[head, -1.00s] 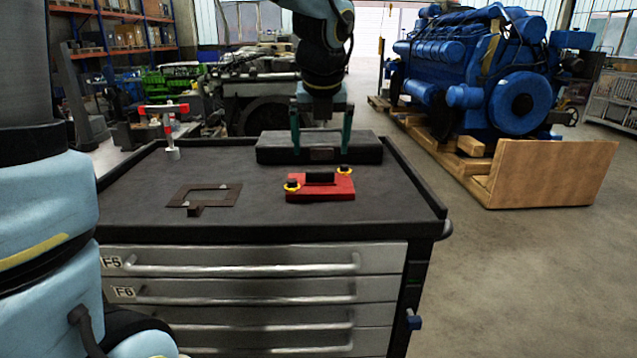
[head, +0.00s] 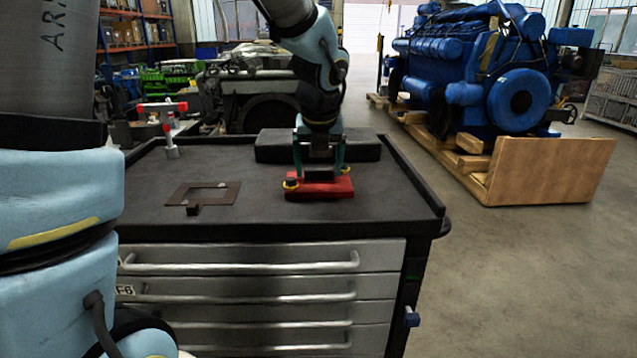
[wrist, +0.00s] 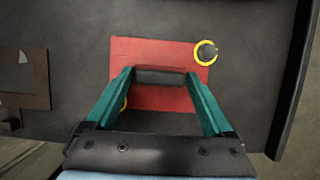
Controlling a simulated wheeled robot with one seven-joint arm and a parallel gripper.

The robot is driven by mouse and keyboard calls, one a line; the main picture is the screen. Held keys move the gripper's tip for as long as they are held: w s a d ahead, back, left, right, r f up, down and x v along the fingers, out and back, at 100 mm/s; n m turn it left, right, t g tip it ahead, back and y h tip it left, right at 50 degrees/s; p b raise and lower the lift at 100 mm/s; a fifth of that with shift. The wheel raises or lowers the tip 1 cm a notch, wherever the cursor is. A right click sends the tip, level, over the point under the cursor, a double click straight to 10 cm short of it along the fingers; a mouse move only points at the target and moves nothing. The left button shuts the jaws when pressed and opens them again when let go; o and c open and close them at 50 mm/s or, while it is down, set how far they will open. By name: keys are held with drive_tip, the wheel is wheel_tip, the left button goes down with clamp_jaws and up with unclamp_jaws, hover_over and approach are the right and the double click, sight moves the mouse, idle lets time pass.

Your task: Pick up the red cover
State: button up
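The red cover (head: 319,190) lies flat on the dark cart top, towards its front right. It has a black block handle (head: 319,173) in its middle and yellow-ringed knobs at opposite corners. My gripper (head: 319,170) is above the cover with its fingers pointing down, one on each side of the handle. In the wrist view the green fingers (wrist: 164,90) are spread apart at the two ends of the black handle (wrist: 161,77), over the red cover (wrist: 150,52). I cannot tell whether the fingertips touch the handle. One yellow-ringed knob is mostly hidden behind the left finger in the wrist view.
A flat brown frame plate (head: 203,194) lies left of the cover. A dark long block (head: 270,145) lies behind it. A red-and-grey stand (head: 168,130) is at the cart's back left. The cart (head: 400,205) has a raised right edge.

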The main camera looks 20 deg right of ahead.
sight(319, 170)
clamp_jaws()
idle(0.5)
drive_tip(key=shift+r, duration=0.15)
wheel_tip(319, 170, up, 10)
idle(0.4)
